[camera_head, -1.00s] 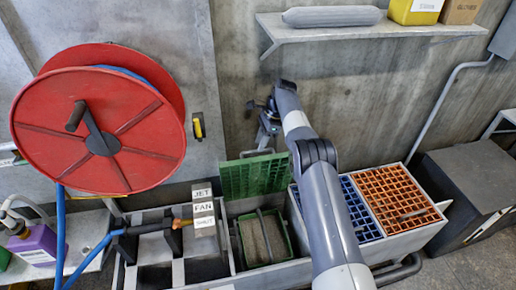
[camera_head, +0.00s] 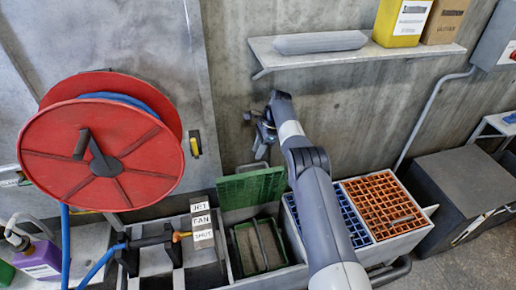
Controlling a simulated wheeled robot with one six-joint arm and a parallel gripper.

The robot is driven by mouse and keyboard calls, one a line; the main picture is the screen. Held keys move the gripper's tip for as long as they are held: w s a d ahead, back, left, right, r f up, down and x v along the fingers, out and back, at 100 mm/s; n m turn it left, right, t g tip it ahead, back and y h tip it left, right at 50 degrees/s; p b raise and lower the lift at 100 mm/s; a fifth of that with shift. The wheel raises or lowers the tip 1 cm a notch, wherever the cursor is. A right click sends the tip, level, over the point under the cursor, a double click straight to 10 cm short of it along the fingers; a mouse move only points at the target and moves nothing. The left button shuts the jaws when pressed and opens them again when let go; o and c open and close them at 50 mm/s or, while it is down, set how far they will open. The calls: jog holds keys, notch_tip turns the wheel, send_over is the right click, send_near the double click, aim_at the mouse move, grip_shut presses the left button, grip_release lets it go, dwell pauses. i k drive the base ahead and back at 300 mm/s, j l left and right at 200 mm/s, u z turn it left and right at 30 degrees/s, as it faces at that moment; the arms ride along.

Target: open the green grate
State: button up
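The green grate (camera_head: 251,188) stands raised along the back edge of an open compartment, near the wall. The green-rimmed compartment (camera_head: 284,262) in front of it is uncovered and shows a brownish interior with a dark handle or bar. My gripper (camera_head: 261,150) is small in view, above and behind the grate's upper edge, close to the concrete wall. It appears apart from the grate. Its fingers point downward, but whether they are open or shut is unclear. My arm passes to the right of the grate and hides part of the neighbouring blue grate (camera_head: 352,220).
An orange grate (camera_head: 383,205) covers the bin at right, beside a dark box (camera_head: 465,190). A shelf (camera_head: 400,52) hangs above.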

aim_at(238, 191)
jog(key=k, duration=1)
